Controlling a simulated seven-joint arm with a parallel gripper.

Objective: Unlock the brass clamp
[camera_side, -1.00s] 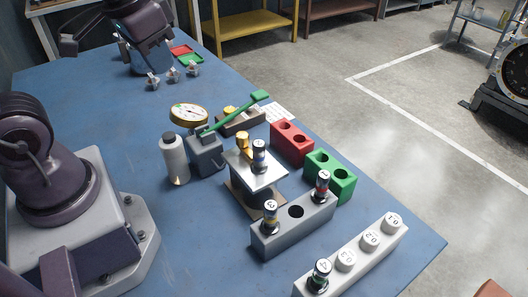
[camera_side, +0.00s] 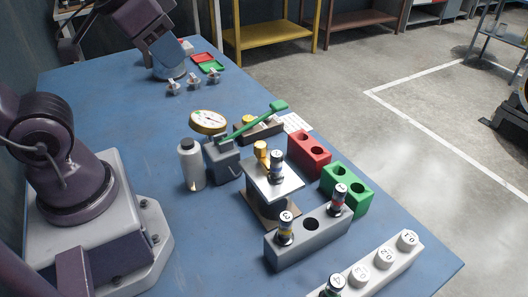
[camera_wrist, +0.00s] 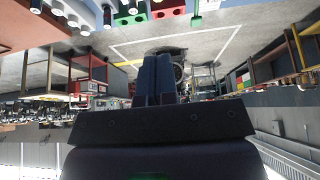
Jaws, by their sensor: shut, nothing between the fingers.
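Two brass-coloured pieces show in the side view. One brass knob (camera_side: 261,149) stands at the back of a metal-topped stand, beside an upright numbered injector (camera_side: 276,168). Another brass piece (camera_side: 247,121) sits on a dark block behind, partly hidden by a green lever (camera_side: 250,124) on a grey fixture (camera_side: 221,160). I cannot tell which piece is the clamp. My gripper (camera_wrist: 157,62) is shut and empty in the wrist view, with its two blue fingers together.
A white bottle (camera_side: 192,165) and a round gauge (camera_side: 208,122) stand left of the lever. Red (camera_side: 309,154) and green (camera_side: 346,188) blocks, a grey injector rack (camera_side: 300,242) and a white numbered rack (camera_side: 384,264) lie to the right. The blue table (camera_side: 110,115) is clear at left.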

